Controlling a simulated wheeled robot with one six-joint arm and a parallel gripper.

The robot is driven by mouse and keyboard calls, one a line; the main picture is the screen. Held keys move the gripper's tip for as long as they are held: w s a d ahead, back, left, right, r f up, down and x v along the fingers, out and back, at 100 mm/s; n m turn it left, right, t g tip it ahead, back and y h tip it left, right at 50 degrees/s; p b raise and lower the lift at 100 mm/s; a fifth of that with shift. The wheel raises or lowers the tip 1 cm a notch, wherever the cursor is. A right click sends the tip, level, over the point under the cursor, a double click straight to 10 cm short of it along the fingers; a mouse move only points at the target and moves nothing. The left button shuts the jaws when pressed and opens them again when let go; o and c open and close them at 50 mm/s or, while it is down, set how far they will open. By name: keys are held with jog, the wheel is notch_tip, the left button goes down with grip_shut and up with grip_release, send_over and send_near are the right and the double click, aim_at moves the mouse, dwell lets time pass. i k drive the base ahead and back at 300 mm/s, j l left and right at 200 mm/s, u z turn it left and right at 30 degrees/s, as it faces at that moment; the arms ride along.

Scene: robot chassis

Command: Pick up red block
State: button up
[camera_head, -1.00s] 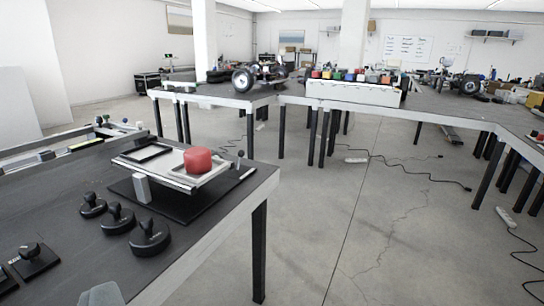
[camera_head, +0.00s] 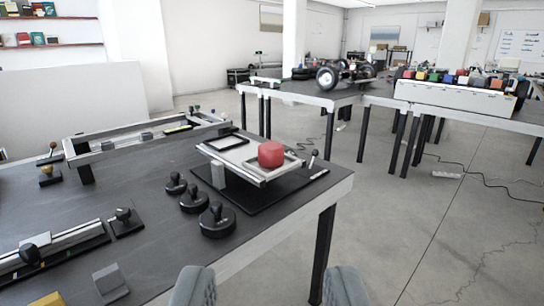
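The red block (camera_head: 271,154) has rounded edges and sits on the right side of a small white balance-like platform (camera_head: 237,155). The platform stands on a black base plate (camera_head: 257,194) near the right edge of the dark table. My gripper (camera_head: 268,290) shows as two grey fingertips at the bottom of the view. The fingers are wide apart with nothing between them. The gripper is nearer to me than the block and well apart from it.
Several black knobbed weights (camera_head: 217,220) stand left of the platform. A metal rail frame (camera_head: 146,139) lies further back, and another rail device (camera_head: 53,247) is at the left. The table (camera_head: 270,222) ends at the right; open floor lies beyond, with other tables behind.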

aim_at(270, 154)
jog(key=i+l+u, duration=0.1)
jog(key=i, duration=0.3)
jog(key=i+l, duration=0.25)
jog(key=i+l+u, duration=0.15)
jog(key=i, duration=0.35)
